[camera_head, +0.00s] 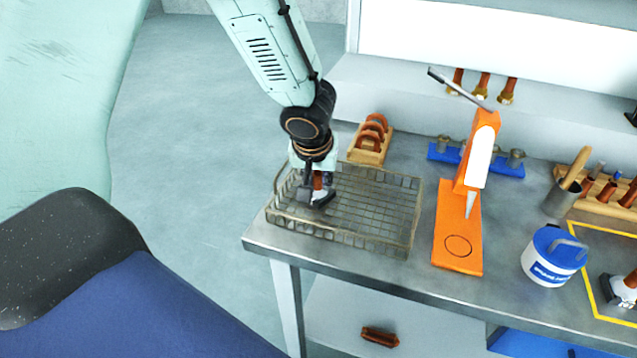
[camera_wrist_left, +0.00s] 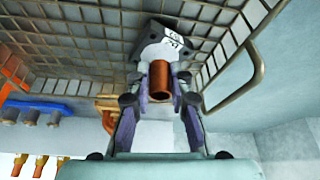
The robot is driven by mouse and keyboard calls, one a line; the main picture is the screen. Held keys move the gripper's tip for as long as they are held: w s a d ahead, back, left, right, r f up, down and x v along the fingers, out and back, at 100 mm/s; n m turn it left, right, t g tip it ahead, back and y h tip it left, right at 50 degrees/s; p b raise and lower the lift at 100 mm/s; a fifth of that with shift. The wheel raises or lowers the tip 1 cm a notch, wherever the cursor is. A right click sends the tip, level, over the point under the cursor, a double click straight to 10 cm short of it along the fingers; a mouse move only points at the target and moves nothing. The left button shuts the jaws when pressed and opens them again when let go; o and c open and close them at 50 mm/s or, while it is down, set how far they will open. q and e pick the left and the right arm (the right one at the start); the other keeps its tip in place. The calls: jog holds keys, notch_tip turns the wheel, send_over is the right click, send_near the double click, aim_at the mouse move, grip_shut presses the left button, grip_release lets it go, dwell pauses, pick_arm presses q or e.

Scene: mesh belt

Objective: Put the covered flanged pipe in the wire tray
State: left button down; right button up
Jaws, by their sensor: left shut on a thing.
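The wire tray (camera_head: 412,225) is a shallow mesh basket at the table's left front corner. Its mesh and rim also fill the top of the left wrist view (camera_wrist_left: 85,50). My left gripper (camera_head: 318,184) points down inside the tray's left part. It is shut on the covered flanged pipe (camera_head: 322,198), which has a copper-brown pipe, a white cover and a dark flange. In the left wrist view, the pipe (camera_wrist_left: 160,78) sits between the fingers, with its flange close to the mesh. I cannot tell whether the flange touches the tray floor. My right gripper is out of view.
An orange press (camera_head: 457,225) stands just right of the tray. A wooden rack (camera_head: 370,150) is behind it. A blue-lidded tub (camera_head: 553,257) and a similar white-and-dark piece (camera_head: 622,291) in a yellow outline are farther right. The tray's right part is empty.

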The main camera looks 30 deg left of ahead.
pick_arm(q)
jog(key=shift+a, duration=0.2)
jog(key=shift+w+d+f, duration=0.15)
jog(key=shift+d, duration=0.2)
jog(key=c, duration=1.6)
grip_release()
jog(key=shift+c, duration=0.2)
jog(key=o, duration=0.4)
jog(key=shift+s+a, duration=0.2)
jog(key=shift+a, duration=0.05)
jog(key=shift+w+d, duration=0.1)
jog(key=shift+d, duration=0.1)
